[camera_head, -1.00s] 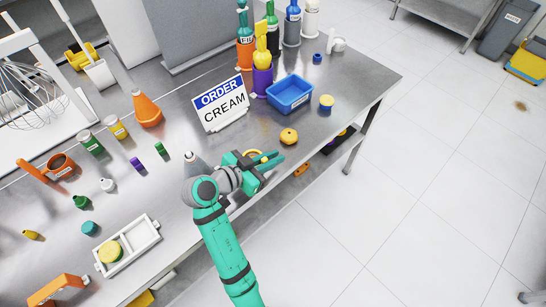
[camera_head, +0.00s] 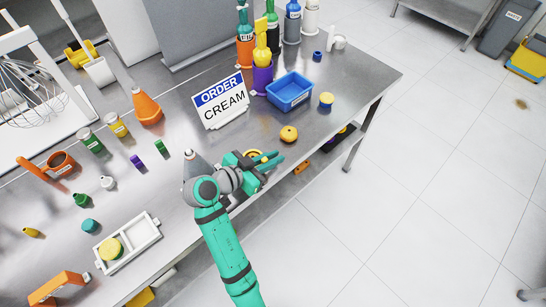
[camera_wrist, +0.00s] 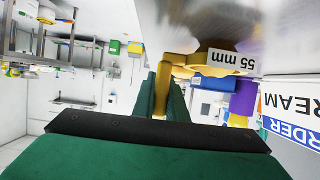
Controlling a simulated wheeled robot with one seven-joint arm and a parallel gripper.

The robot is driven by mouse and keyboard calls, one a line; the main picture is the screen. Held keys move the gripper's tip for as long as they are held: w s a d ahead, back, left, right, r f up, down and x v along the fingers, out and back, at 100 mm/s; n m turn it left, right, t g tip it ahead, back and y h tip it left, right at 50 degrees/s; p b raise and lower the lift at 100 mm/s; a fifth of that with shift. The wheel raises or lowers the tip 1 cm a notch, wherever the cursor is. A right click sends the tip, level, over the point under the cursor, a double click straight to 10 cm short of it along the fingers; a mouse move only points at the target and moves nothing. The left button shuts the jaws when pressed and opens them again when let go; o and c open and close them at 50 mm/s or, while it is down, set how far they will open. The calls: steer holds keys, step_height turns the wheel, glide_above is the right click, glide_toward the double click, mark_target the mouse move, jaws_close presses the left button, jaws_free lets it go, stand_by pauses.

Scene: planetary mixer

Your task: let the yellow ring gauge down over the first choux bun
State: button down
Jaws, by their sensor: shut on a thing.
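My gripper (camera_head: 269,161) is low over the table's front edge, shut on the yellow ring gauge (camera_head: 266,157). In the wrist view, a yellow part of the gauge (camera_wrist: 135,73) stands by the green fingers (camera_wrist: 165,92), and a white tag reading "55 mm" (camera_wrist: 231,61) shows near the tabletop. A round golden choux bun (camera_head: 288,134) sits on the table just beyond the fingertips in the head view, apart from them. A yellow-orange round shape (camera_head: 252,153) shows behind the gripper, partly covered; I cannot tell whether a bun is inside the ring.
The "ORDER CREAM" sign (camera_head: 221,101) stands behind my gripper. A white tray (camera_head: 130,243) lies to the left. The table's edge runs under my arm.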

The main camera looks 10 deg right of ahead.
steer(key=shift+f, duration=0.85)
stand_by(0.5)
steer(key=shift+r, duration=0.1)
step_height(320, 180, up, 8)
stand_by(1.8)
